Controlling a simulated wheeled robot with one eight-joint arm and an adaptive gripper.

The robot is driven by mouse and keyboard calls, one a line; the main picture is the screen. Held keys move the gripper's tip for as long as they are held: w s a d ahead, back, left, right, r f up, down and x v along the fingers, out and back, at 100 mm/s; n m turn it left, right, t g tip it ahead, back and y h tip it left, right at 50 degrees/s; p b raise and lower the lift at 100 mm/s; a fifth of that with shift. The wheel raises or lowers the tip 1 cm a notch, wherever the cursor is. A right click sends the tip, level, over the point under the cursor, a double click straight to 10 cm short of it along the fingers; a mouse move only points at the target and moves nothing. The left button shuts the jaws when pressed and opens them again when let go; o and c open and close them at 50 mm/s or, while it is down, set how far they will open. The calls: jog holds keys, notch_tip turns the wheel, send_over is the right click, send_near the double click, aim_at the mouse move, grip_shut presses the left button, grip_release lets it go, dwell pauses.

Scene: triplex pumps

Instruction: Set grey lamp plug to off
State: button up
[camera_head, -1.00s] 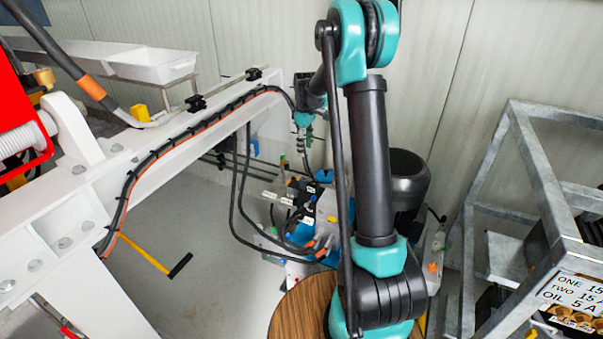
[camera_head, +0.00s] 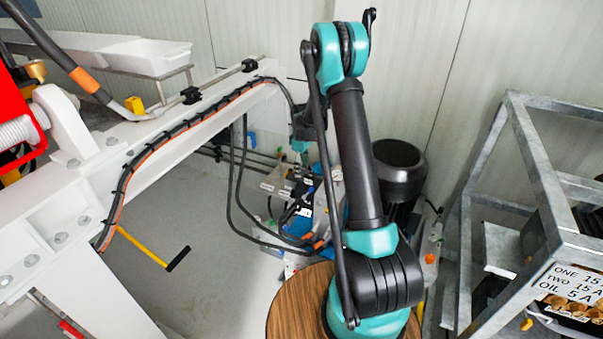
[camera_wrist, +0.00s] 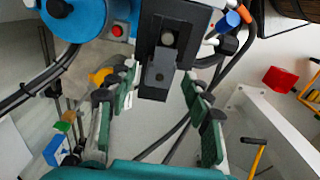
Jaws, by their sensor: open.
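My gripper (camera_wrist: 160,78) is open, with its green-padded fingers apart on either side of a dark grey block (camera_wrist: 152,92). The block hangs from a black housing and bears a lighter grey round part (camera_wrist: 167,39). It may be the grey lamp plug, but I cannot be sure. I see no clear contact between the fingers and the block. In the head view my gripper (camera_head: 301,147) is small and partly dark, above the cluster of valves and hoses. The plug cannot be made out in that view.
A blue round part (camera_wrist: 75,18) and a red button (camera_wrist: 117,30) lie close to the block. Black hoses (camera_head: 238,190) loop beside the cluster. A white beam (camera_head: 200,125) stands left, a black motor (camera_head: 398,168) right, and a steel frame (camera_head: 530,160) farther right.

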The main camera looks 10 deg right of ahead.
jog(key=shift+f, duration=1.3)
jog(key=shift+c, duration=0.2)
grip_shut()
